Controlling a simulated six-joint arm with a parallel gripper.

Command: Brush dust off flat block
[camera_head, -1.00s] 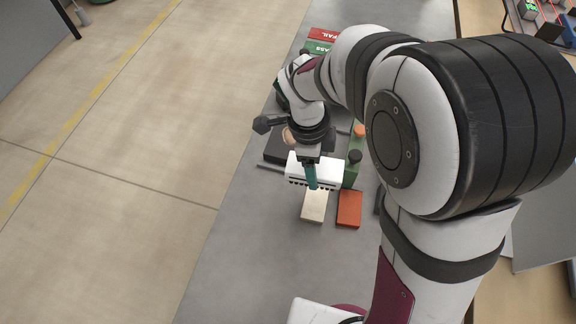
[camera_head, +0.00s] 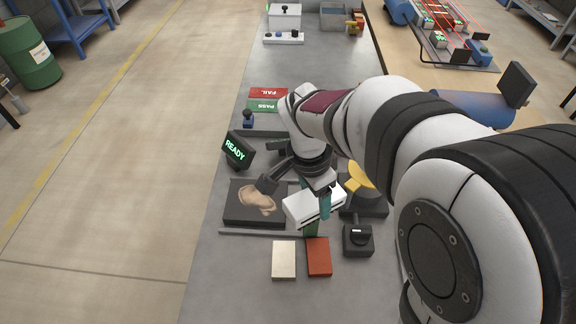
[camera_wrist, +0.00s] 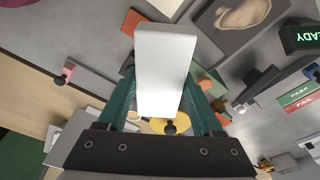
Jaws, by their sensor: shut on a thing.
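My gripper (camera_head: 322,203) is shut on a white block (camera_head: 306,207), with one teal finger showing on its near side. In the wrist view the white block (camera_wrist: 165,65) sits between both teal fingers and shows a plain, clean face. It is held tilted, above the bench and right of a black plate (camera_head: 238,216). A flat cream block (camera_head: 284,260) and a flat orange-red block (camera_head: 319,257) lie side by side nearer the camera, apart from my gripper. I cannot tell which is the flat block of the task.
A tan, irregular shape (camera_head: 257,203) lies on the black plate. A thin grey bar (camera_head: 258,233) runs along its near edge. A READY display (camera_head: 236,150), red FAIL and green PASS pads (camera_head: 265,106), and a black knobbed box (camera_head: 358,240) stand around. Bench front left is clear.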

